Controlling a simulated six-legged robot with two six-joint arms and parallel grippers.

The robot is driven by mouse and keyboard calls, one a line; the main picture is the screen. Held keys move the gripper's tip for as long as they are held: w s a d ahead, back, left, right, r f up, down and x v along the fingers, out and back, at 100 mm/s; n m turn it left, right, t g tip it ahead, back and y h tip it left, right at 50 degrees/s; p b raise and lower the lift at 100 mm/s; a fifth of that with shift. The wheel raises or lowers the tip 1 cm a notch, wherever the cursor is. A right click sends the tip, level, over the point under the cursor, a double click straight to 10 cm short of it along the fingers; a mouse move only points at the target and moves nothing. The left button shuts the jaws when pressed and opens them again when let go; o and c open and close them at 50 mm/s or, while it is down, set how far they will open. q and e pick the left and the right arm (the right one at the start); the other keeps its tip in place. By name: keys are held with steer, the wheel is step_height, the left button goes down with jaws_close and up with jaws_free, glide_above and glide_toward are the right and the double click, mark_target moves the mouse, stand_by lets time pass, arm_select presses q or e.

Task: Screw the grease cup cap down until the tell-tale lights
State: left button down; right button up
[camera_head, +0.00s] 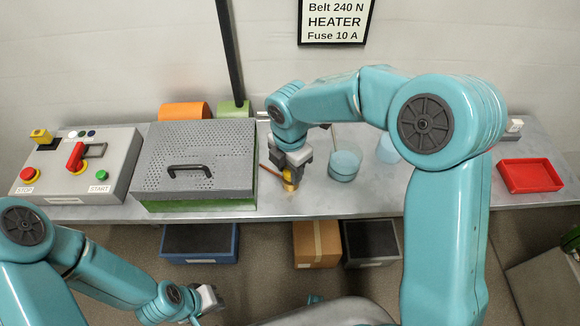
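A small brass-coloured piece, which looks like the grease cup cap (290,178), stands near the front of the metal bench, right of the perforated case. My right gripper (289,172) points down right at it, and its fingers overlap the piece. I cannot tell whether they are shut on it. My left gripper (212,301) is low in front of the bench, away from everything on it. Its fingers are too small and turned to show whether they are open. I cannot make out which lamp is the tell-tale.
A perforated case (200,155) with a black handle and a control box (80,170) with switches stand at left. A red tray (530,175) lies far right. Bins and a carton (317,245) are below the bench.

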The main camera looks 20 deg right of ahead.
steer(key=shift+m, duration=0.4)
steer(key=m+b, duration=0.1)
steer(key=m, duration=0.3)
steer(key=shift+w, duration=0.1)
steer(key=m+b, duration=0.1)
steer(key=m, duration=0.3)
steer(key=shift+m, duration=0.3)
steer(key=m+b, duration=0.1)
steer(key=m, duration=0.4)
steer(key=shift+w, duration=0.15)
steer(key=shift+d+r+m+b, duration=0.15)
steer(key=shift+m+b, duration=0.3)
steer(key=shift+m, duration=1.75)
steer(key=o, duration=1.1)
steer(key=shift+c, duration=0.2)
